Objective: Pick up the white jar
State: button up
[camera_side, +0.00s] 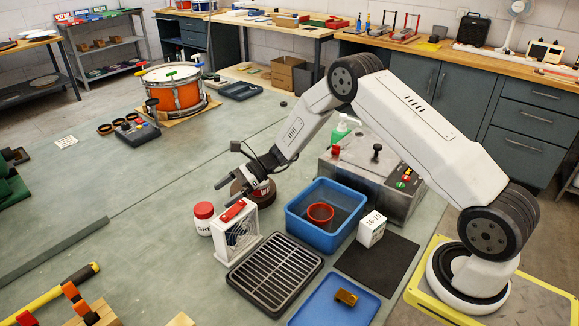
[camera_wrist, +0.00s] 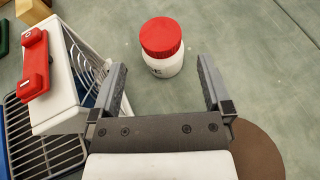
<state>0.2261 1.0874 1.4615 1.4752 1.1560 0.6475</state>
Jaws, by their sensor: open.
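The white jar (camera_side: 204,219) with a red lid stands upright on the bench in the side view, just left of a white fan box. In the wrist view the white jar (camera_wrist: 164,65) stands ahead of my gripper, between the lines of its two fingers and beyond their tips. My gripper (camera_side: 235,187) is open and empty above the bench, to the upper right of the jar in the side view. In the wrist view my gripper (camera_wrist: 162,82) shows both fingers wide apart. Neither finger appears to touch the jar.
The white fan box (camera_side: 236,232) with a red handle stands close beside the jar; in the wrist view it (camera_wrist: 70,75) is near the left finger. A dark grille tray (camera_side: 275,268) and blue bin (camera_side: 325,213) lie to the right. Bench left of the jar is clear.

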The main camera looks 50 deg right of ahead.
aim_at(205, 219)
notch_tip(205, 219, down, 4)
jog(key=shift+a+r, duration=0.1)
jog(key=shift+w+a, duration=0.25)
jog(key=shift+a, duration=0.2)
jog(key=shift+a+f, duration=0.1)
jog(key=shift+f, duration=0.1)
jog(key=shift+x, duration=3)
jog(key=shift+r, duration=0.1)
jog(key=c, duration=1.2)
jog(key=shift+o, duration=0.2)
jog(key=shift+r, duration=0.1)
jog(key=shift+r, duration=4.9)
